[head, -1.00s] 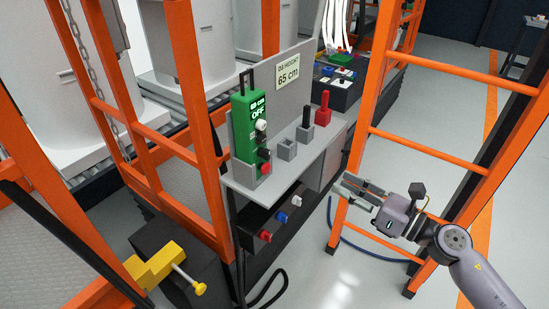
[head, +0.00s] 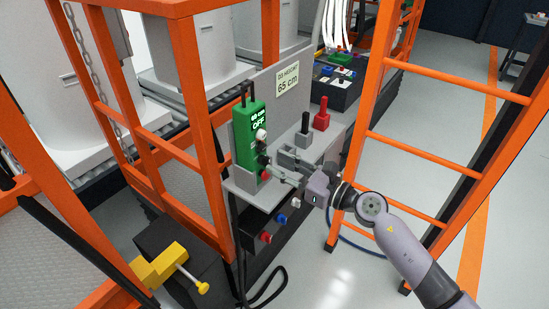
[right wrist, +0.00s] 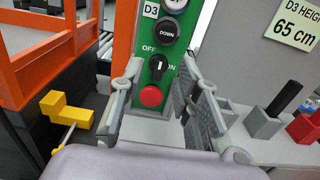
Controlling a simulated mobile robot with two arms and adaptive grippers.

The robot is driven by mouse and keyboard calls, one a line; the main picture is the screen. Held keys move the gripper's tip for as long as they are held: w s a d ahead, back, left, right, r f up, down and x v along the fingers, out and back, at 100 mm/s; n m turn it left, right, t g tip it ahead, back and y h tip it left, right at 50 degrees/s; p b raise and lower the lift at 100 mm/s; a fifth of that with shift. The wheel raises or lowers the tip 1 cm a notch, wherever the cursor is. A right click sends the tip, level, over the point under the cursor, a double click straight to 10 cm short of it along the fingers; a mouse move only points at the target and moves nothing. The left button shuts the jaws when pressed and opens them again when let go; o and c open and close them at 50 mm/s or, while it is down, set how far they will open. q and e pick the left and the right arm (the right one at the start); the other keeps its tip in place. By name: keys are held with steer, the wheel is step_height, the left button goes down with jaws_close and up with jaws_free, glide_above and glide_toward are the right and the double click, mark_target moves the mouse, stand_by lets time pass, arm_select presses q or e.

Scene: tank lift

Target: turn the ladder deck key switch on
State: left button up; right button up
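The green control box (head: 246,145) stands upright on a grey shelf, and its display reads OFF. In the right wrist view its face (right wrist: 171,42) shows a black key switch (right wrist: 157,70) between the labels OFF and ON, above a red button (right wrist: 150,96). The switch's exact setting is hard to tell. My right gripper (head: 279,166) is at the box's front, and its open fingers (right wrist: 160,80) stand on either side of the switch and red button. I cannot tell whether they touch the box. My left gripper is not in view.
A black-handled holder (head: 305,127) and a red one (head: 322,112) stand on the shelf (head: 240,184) to the right. An orange ladder (head: 415,145) is right of the shelf. A yellow clamp (head: 160,263) is at lower left. A height sign (head: 288,80) is behind.

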mark_target(265, 161)
steer(key=shift+x, duration=1.25)
steer(key=shift+c, duration=0.4)
jaws_close()
